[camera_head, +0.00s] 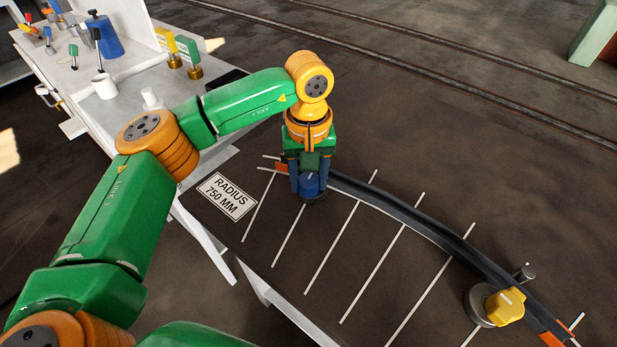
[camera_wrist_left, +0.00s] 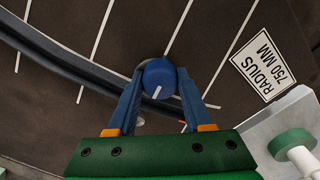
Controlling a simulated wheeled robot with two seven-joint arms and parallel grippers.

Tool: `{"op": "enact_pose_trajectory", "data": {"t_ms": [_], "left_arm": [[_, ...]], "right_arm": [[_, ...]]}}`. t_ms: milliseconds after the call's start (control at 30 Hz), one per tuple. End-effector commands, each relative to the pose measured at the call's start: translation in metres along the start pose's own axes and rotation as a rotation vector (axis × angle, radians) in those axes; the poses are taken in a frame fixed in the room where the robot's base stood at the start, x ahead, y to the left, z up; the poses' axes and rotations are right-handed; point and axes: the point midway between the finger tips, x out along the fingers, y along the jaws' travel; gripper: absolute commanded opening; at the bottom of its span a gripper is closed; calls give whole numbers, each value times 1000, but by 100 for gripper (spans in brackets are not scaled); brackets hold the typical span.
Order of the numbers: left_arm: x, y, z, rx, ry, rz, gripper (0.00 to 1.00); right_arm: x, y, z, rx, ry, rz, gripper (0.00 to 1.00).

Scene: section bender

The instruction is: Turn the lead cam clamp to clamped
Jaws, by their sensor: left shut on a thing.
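A blue cam clamp knob (camera_head: 309,186) stands on a dark round base beside the near-left end of a curved dark rail (camera_head: 420,226). My left gripper (camera_head: 308,179) points down over it. In the left wrist view, its two blue fingers stand either side of the round blue knob (camera_wrist_left: 160,74), shut on it. A short white mark shows on the knob's top. A yellow cam clamp (camera_head: 505,306) on a grey round base stands at the rail's other end, at lower right. The frames do not show which clamp is called lead. My right gripper is not in view.
A sign reading "RADIUS 750 MM" (camera_head: 229,195) lies left of the rail, beside white floor lines. A white bench (camera_head: 130,95) at upper left carries levers, a blue block and yellow and green tags. A small grey post (camera_head: 524,273) stands by the yellow clamp.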

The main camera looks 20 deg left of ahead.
Motion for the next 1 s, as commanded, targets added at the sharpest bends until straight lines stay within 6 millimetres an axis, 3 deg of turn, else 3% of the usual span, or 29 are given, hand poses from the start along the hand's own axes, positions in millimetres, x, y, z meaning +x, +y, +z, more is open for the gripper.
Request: {"op": "enact_pose_trajectory", "data": {"t_ms": [467, 500, 600, 867, 1000], "left_arm": [[-2, 0, -1, 14, 4, 3, 0], [-2, 0, -1, 14, 4, 3, 56], [-1, 0, -1, 13, 3, 2, 81], [-1, 0, 0, 12, 2, 1, 81], [-19, 1, -1, 12, 6, 2, 81]], "right_arm": [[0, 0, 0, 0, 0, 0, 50], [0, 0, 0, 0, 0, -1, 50], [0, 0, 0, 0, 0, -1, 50], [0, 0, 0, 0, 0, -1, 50], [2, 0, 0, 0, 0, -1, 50]]}}
